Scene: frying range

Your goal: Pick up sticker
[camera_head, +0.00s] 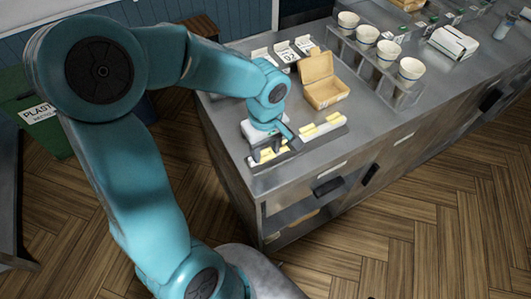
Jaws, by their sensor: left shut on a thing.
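My left gripper (268,153) is low over a grey-white tray (291,146) near the counter's front left corner. The tray holds several small yellow-and-white stickers (322,128). The gripper is shut on a sticker; the gripper and its wrist hide much of what is between the fingers, and I cannot tell whether that sticker still touches the tray. Other stickers lie on the right part of the tray, apart from the gripper. My right gripper is not in view.
An open brown box (323,82) stands behind the tray. White cards (284,52) stand further back. A green plastic bin (37,113) is at far left. The counter's front edge is close to the tray.

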